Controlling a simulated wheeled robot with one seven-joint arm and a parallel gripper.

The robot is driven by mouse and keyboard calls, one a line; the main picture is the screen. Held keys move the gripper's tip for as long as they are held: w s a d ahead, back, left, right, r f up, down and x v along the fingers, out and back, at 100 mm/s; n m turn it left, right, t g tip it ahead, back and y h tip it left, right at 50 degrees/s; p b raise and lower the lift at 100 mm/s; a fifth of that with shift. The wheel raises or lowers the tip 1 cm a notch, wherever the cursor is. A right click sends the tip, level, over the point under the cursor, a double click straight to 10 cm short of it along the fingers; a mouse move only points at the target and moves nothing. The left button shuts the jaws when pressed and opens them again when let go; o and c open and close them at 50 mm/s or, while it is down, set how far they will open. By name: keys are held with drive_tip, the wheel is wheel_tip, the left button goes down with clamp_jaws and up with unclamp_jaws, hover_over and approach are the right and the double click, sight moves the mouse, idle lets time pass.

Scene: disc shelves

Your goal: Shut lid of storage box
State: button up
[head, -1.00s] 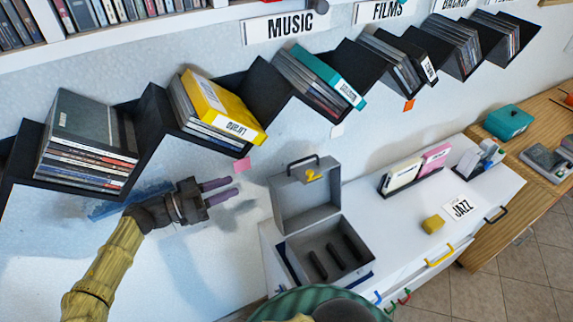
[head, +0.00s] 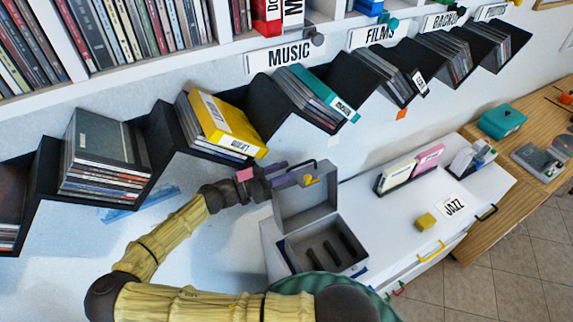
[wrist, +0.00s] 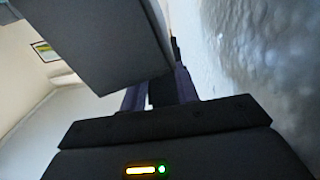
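The grey storage box (head: 328,262) stands on the white cabinet top, with several dark upright strips inside. Its lid (head: 303,208) stands open and upright at the back, with a dark handle on top and a yellow latch (head: 312,180). My gripper (head: 284,175) is at the lid's upper left edge, on the wall side. In the wrist view a large grey panel (wrist: 100,45), apparently the lid, covers part of the fingers (wrist: 160,92). Whether they touch it I cannot tell.
Black zigzag shelves (head: 160,130) with discs run along the wall above my arm. A teal case (head: 502,121) sits on the wooden desk.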

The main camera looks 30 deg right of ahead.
drive_tip(key=shift+d, duration=0.7)
clamp_jaws()
drive_tip(key=shift+s+a, duration=0.1)
drive_tip(key=shift+s, duration=0.05)
